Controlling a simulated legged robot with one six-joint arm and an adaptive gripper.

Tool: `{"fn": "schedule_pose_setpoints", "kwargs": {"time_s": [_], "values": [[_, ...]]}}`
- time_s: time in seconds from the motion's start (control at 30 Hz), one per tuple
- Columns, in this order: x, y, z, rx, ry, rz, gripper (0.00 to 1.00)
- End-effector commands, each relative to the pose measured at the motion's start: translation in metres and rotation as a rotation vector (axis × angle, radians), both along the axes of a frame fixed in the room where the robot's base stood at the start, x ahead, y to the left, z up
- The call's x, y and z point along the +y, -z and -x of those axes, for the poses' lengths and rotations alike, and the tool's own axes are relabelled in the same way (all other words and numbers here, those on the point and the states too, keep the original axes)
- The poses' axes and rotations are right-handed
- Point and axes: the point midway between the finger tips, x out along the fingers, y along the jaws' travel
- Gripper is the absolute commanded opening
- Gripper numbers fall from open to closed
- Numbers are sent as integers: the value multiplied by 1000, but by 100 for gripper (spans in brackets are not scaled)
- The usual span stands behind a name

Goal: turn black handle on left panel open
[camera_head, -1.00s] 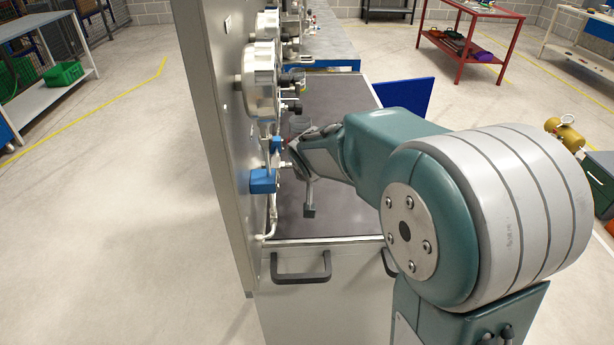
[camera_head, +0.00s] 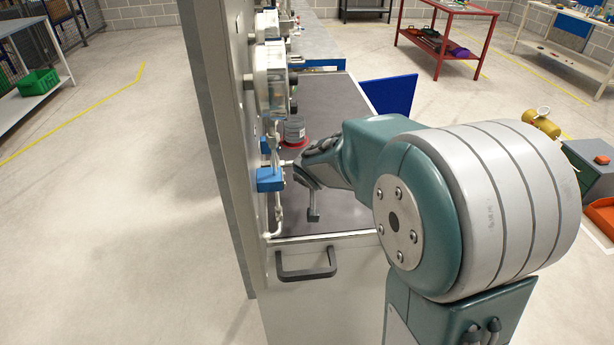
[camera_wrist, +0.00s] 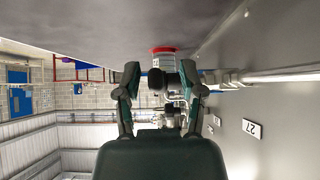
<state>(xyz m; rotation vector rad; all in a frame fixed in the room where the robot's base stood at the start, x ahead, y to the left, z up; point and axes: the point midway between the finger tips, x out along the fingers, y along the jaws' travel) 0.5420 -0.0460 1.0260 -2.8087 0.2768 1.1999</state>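The panel (camera_head: 228,130) stands edge-on at left in the head view, so its face is hard to see. It carries round gauges (camera_head: 270,78), pipework and a blue valve block (camera_head: 270,180). My gripper (camera_head: 300,174) is just right of the blue block and pipes, partly hidden by my own arm. In the wrist view, my gripper (camera_wrist: 160,82) has its two fingers spread apart. Dark round parts (camera_wrist: 157,80) show between the fingers, possibly a black handle; I cannot tell their depth or whether they touch. The black handle is not clear in the head view.
A grey cylinder with a red base (camera_head: 294,132) stands on the dark bench top (camera_head: 335,110) beyond my gripper. A black drawer pull (camera_head: 305,265) is below the bench edge. A blue board (camera_head: 388,95) stands behind. A number plate (camera_wrist: 251,128) shows in the wrist view.

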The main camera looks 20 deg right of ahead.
Motion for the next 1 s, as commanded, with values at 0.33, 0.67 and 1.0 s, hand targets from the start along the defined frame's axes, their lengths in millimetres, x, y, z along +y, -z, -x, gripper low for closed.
{"fn": "schedule_pose_setpoints", "kwargs": {"time_s": [0.33, 0.67, 1.0], "values": [[2, -12, 9, -4, 2, 0, 51], [11, -53, 47, -5, 0, 1, 51], [18, -83, 77, -2, -1, 2, 51]]}}
